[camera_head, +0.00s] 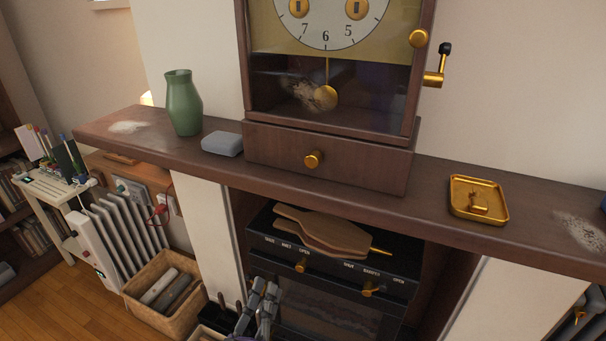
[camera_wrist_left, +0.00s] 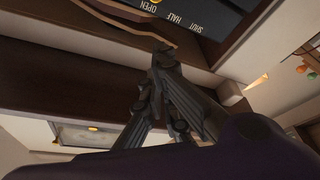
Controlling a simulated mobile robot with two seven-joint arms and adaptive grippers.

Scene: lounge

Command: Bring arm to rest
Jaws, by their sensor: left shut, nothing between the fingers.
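My left gripper (camera_head: 264,287) is low in the head view, below the mantel shelf and in front of the black stove front. Its dark grey fingers are shut with nothing between them. In the left wrist view the fingertips (camera_wrist_left: 162,58) come together near the middle, in front of a dark wooden surface. My right gripper is not in view.
The mantel shelf (camera_head: 228,175) bears a green vase (camera_head: 183,103), a grey box (camera_head: 222,144), a clock (camera_head: 327,142) and a brass tray (camera_head: 478,199). A basket (camera_head: 168,313) and a white radiator (camera_head: 128,228) stand left.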

